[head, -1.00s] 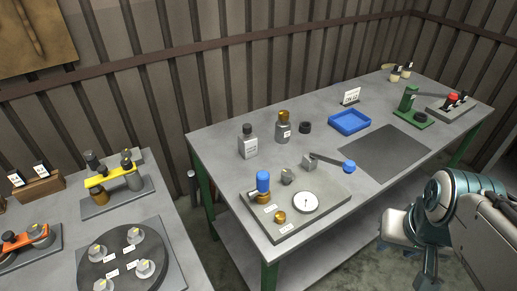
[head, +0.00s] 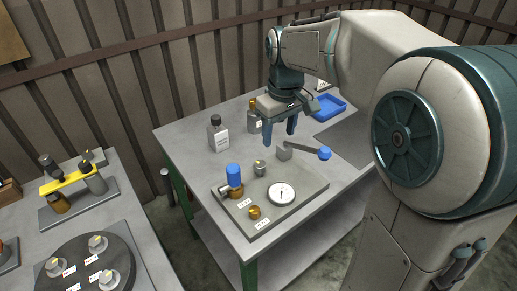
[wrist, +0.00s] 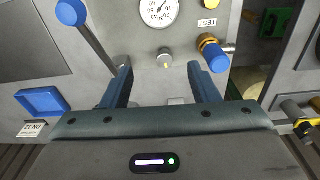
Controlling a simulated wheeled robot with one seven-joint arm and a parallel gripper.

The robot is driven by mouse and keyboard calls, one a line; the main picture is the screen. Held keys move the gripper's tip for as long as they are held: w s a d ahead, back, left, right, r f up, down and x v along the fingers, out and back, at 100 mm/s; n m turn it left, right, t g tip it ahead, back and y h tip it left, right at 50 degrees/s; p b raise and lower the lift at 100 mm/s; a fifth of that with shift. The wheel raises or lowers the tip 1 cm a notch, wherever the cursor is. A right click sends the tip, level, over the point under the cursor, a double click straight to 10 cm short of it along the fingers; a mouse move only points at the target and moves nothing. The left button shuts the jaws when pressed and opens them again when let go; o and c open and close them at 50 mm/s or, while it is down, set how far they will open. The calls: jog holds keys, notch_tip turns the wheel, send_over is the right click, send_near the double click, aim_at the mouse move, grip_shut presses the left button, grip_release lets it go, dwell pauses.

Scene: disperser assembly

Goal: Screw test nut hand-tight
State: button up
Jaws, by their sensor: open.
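A small brass nut-like piece (head: 254,212) sits at the front of the grey test plate (head: 225,201), beside a white label. I cannot tell for certain that it is the test nut. A brass fitting (wrist: 208,42) with a blue top (head: 234,175) stands at the plate's left, near a label reading TEST (wrist: 208,22) in the wrist view. A short grey knob or post (head: 260,168) stands behind the round dial gauge (head: 281,194). My gripper (head: 280,133) is open and empty, pointing down above the plate's back. In the wrist view the grey post (wrist: 165,58) shows between the fingers.
A lever with a blue ball (head: 324,153) sticks out right of the plate. A side table with a dark round disc (head: 75,270) is at the left.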

jog(key=n, duration=0.2)
send_over(260, 164)
notch_tip(260, 164, down, 2)
jog(key=shift+g, duration=0.4)
notch_tip(260, 164, down, 14)
jog(key=shift+w+f+b, duration=0.1)
jog(key=shift+f+b, duration=0.05)
jog(key=shift+b, duration=0.3)
jog(key=c, duration=1)
